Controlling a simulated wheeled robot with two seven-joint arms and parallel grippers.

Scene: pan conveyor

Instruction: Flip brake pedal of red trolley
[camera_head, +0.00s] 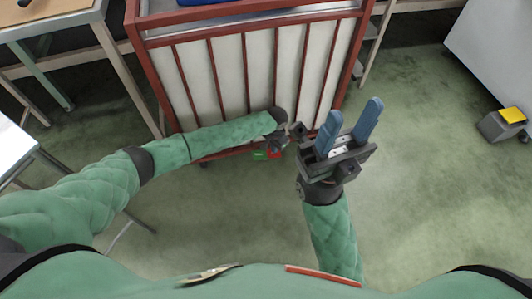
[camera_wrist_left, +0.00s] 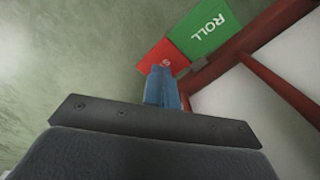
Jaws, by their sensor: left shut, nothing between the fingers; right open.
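The red trolley (camera_head: 245,75), with a red frame and pale slatted side, stands at the top middle. Its brake pedal (camera_head: 260,155) shows at the bottom edge, part green and part red. In the left wrist view the green half (camera_wrist_left: 205,30) reads "ROLL", and the red half (camera_wrist_left: 157,55) is partly covered by my fingers. My left gripper (camera_wrist_left: 162,70) is shut and empty, its blue fingertips over or against the red half; contact cannot be told. In the head view its fingers are mostly hidden. My right gripper (camera_head: 348,120) is open and empty, right of the pedal.
A table (camera_head: 50,28) stands at the upper left and a pale table (camera_head: 12,150) at the left edge. A grey box with a yellow top (camera_head: 511,115) sits at the right, near a white cabinet (camera_head: 495,45).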

